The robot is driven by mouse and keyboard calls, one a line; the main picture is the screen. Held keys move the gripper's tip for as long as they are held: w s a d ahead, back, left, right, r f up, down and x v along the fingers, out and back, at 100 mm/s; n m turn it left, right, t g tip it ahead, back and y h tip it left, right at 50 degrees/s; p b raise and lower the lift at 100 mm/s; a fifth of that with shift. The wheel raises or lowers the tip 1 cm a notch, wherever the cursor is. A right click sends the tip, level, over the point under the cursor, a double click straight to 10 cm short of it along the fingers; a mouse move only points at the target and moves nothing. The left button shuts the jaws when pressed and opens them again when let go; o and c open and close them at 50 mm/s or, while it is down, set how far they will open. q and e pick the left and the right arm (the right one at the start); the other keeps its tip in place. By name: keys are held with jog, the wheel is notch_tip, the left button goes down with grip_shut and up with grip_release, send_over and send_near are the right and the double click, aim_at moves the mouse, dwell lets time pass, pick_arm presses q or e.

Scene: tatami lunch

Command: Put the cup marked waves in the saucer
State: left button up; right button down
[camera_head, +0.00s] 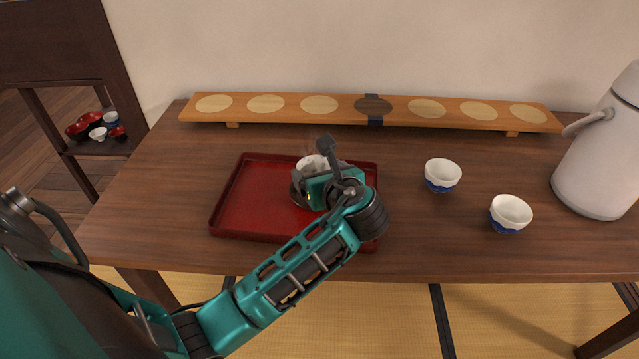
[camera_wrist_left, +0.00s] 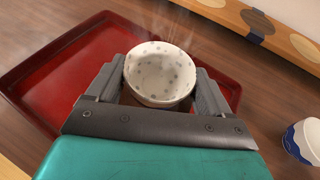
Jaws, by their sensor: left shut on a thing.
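My left gripper (camera_head: 318,178) is shut on a small white cup (camera_head: 311,163), over the right part of the red tray. In the left wrist view the cup (camera_wrist_left: 160,75) sits upright between the two grey fingers, with small grey spots on its inside and faint steam above it. Its outer side is mostly hidden, so I cannot tell whether it bears waves. Two white cups with wavy-edged blue bases, a nearer one (camera_head: 510,213) and a farther one (camera_head: 441,174), stand on the table at the right. My right gripper is out of view.
The red tray (camera_head: 245,205) lies on the brown table (camera_head: 150,190). A long wooden board with round discs (camera_head: 340,110) runs along the back. A large pale jug (camera_head: 600,160) stands at the right edge. Red and white bowls (camera_head: 97,133) sit on a shelf at far left.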

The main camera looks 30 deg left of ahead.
pick_arm(q)
jog(key=shift+f, duration=1.05)
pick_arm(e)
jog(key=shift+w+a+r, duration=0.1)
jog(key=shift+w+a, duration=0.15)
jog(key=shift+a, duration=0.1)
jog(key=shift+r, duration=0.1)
pick_arm(q)
jog(key=o, duration=0.7)
jog(key=shift+f, duration=0.1)
jog(key=shift+o, duration=1.4)
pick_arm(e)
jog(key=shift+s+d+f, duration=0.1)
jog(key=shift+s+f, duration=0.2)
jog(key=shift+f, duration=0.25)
